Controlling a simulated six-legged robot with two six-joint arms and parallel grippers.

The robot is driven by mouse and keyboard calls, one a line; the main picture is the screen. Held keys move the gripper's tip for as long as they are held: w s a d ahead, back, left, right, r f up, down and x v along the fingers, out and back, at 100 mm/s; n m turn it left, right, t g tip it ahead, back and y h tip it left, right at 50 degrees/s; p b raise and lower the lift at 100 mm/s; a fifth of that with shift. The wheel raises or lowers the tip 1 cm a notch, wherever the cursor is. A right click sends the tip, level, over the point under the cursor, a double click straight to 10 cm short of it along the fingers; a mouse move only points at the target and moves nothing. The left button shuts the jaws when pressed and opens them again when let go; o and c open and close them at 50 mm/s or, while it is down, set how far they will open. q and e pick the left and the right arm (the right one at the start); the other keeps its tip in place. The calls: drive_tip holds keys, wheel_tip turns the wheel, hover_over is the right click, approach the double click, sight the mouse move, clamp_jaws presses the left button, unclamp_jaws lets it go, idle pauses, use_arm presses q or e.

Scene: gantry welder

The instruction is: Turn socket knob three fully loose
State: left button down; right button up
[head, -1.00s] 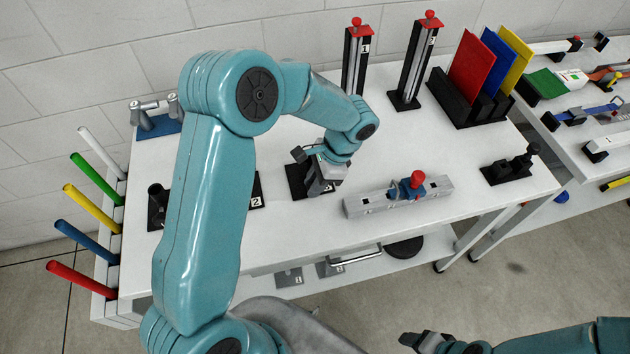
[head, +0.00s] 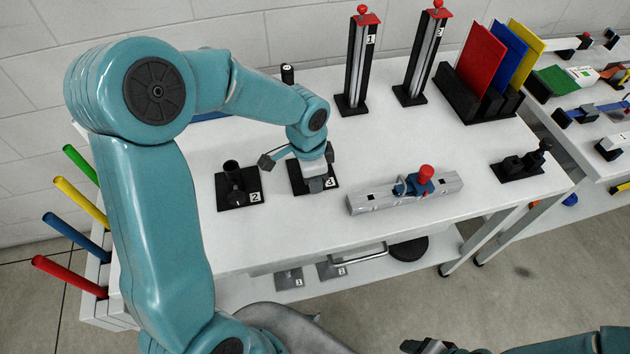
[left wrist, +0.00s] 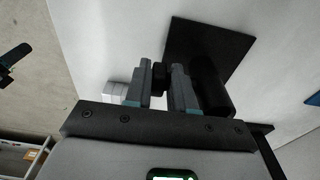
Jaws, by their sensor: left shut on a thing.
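The socket numbered 3 stands on its square black base plate (head: 327,184) on the white table; its upright black tube is hidden by my left gripper in the head view. My left gripper (head: 317,182) points down over this base. In the left wrist view my left gripper (left wrist: 159,82) is shut with the small black knob (left wrist: 158,72) between its two fingers. The black socket tube (left wrist: 210,92) is right beside the right-hand finger, above the black plate (left wrist: 215,45). My right gripper (head: 428,346) is at the bottom edge, away from the table, its jaws unclear.
Socket 2 (head: 238,190) stands just left of socket 3. A grey rail block (head: 370,200) with a red-knobbed blue slider lies to the right. Two tall posts with red tops (head: 355,75) and a rack of coloured panels (head: 455,98) stand behind. Table between is clear.

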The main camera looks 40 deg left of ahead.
use_arm(q)
drive_tip(key=shift+a+t+h+b, duration=0.1)
drive_tip(key=shift+t+h+b, duration=0.5)
drive_tip(key=shift+t+h, duration=0.15)
drive_tip(key=c, duration=1)
unclamp_jaws()
drive_tip(key=shift+c, duration=0.2)
drive_tip(key=shift+r, duration=0.1)
drive_tip(key=v, duration=1.6)
drive_tip(key=shift+s, duration=0.2)
drive_tip(key=shift+s, duration=0.1)
